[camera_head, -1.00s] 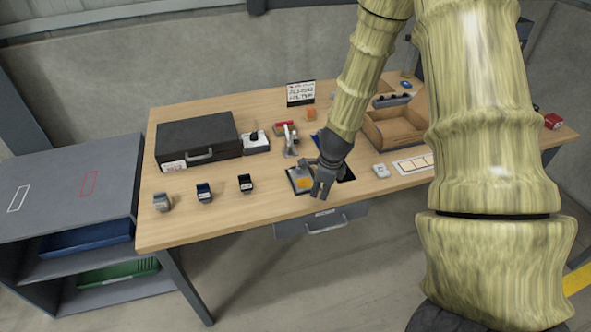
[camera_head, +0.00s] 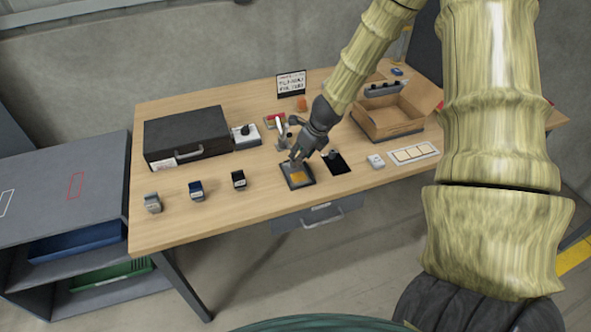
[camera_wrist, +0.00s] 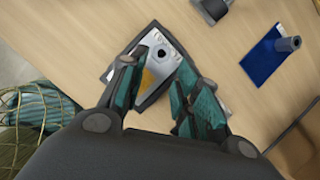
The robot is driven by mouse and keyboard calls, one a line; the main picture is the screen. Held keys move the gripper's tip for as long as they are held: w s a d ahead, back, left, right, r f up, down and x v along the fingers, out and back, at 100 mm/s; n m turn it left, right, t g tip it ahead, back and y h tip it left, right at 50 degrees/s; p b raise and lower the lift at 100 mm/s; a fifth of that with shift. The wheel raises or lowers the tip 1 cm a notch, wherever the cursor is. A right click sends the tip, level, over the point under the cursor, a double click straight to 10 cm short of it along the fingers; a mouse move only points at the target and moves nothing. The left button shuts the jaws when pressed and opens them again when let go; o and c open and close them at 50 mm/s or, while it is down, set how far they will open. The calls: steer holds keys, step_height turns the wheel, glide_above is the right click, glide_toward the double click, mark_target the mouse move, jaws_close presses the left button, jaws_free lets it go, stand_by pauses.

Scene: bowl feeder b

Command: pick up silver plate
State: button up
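The silver plate (camera_wrist: 167,48) has a round dark hole and an orange-yellow patch beside it in the wrist view. It lies on a dark square base, whose orange patch (camera_head: 298,176) shows near the table's front edge in the head view. My gripper (camera_head: 297,160) is over the back part of this base, pointing down. In the wrist view my gripper (camera_wrist: 168,62) is open, with its teal-padded fingers around the plate's near part. Whether a finger touches the plate cannot be told. The fingers hide parts of the plate's sides.
A dark flat pad (camera_head: 338,167) with a grey cylinder is just right of the base. A black case (camera_head: 187,136), several small dark blocks and a red-and-grey device stand to the left and behind. A cardboard box (camera_head: 398,116) is at right. Bare wood lies in front left.

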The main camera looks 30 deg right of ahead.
mark_target(296, 170)
steer(key=shift+w+p+x, duration=0.2)
steer(key=shift+p+x, duration=0.45)
steer(key=shift+x, duration=2)
steer(key=shift+a+r, duration=0.1)
jaws_close()
